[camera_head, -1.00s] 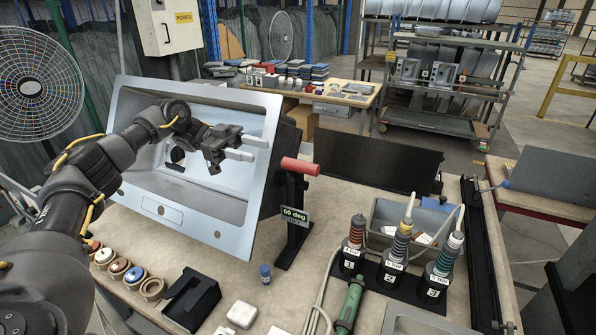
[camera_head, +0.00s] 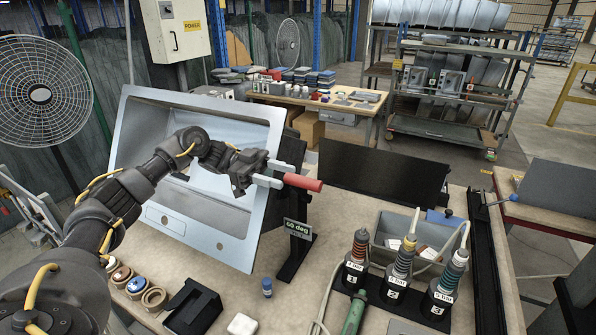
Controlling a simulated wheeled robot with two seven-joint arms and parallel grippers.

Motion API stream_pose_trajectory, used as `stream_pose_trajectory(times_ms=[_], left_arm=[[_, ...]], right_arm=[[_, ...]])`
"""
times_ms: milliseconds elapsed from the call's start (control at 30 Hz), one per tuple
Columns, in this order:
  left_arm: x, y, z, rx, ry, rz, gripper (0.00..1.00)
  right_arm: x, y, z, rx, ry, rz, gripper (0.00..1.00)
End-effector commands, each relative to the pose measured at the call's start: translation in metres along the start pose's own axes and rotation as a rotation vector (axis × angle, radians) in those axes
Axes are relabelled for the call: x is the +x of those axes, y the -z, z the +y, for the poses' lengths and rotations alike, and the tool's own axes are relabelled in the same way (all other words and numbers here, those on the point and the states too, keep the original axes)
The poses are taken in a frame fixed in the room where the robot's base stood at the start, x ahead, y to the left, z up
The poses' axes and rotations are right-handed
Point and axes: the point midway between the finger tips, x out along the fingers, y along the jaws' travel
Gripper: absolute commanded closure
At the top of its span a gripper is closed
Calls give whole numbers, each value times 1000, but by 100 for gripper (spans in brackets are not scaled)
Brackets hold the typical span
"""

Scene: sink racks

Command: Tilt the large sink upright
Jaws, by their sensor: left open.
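The large sink (camera_head: 232,246) is a pale metal basin with a wide rim. It stands tilted up on the workbench at the left, its bowl facing me. A black stand (camera_head: 297,245) with a "60 deg" sign (camera_head: 298,229) is beside its right edge, and a red handle (camera_head: 303,182) sticks out there. My left gripper (camera_head: 275,173) is in front of the sink's right rim, its pale fingers apart and pointing right at the red handle. Whether the fingers touch the handle I cannot tell. My arm hides part of the bowl. My right gripper is not in view.
Three numbered tools (camera_head: 399,273) stand in a black holder at the right, before a grey bin (camera_head: 380,238). Rolls of tape (camera_head: 136,286), a black box (camera_head: 194,306) and a blue-capped bottle (camera_head: 267,287) lie in front. A dark panel (camera_head: 381,172) stands behind.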

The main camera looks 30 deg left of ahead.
Motion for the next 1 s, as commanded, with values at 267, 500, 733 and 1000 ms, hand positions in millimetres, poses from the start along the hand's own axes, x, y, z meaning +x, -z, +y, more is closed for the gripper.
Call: stream_pose_trajectory(times_ms=[267, 500, 733, 1000], left_arm=[[43, 2, 0, -2, -5, 1, 53], [52, 0, 0, -1, -2, 0, 53], [52, 0, 0, -1, -3, 0, 57], [52, -1, 0, -2, -3, 0, 92]], right_arm=[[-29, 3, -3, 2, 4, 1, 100], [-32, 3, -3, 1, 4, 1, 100], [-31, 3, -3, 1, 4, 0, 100], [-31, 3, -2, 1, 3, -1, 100]])
